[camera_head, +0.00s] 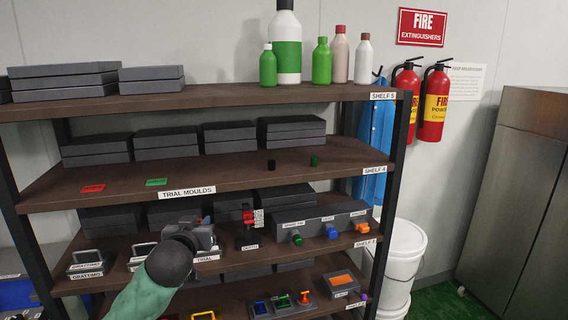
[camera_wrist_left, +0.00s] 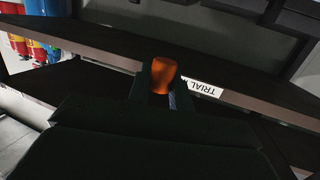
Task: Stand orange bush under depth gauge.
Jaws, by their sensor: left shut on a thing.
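My left gripper (camera_head: 200,226) is in front of the middle shelf, left of the depth gauge. In the left wrist view it is shut on the orange bush (camera_wrist_left: 163,76), which stands up between the fingertips near the shelf's front edge. In the head view the bush is mostly hidden by my gripper and wrist. The depth gauge (camera_head: 248,216) has a red upper part, a black stand and a "DEPTH" label at its foot. It stands apart from my gripper, a little to the right. My right gripper is in neither view.
A grey block (camera_head: 320,219) with green, blue and orange knobs stands right of the gauge. Grey trays with handles (camera_head: 87,260) stand at the left. Shelf 4 (camera_head: 230,178) hangs above, carrying dark boxes and two small cylinders. The shelf edge (camera_wrist_left: 255,103) passes behind my gripper.

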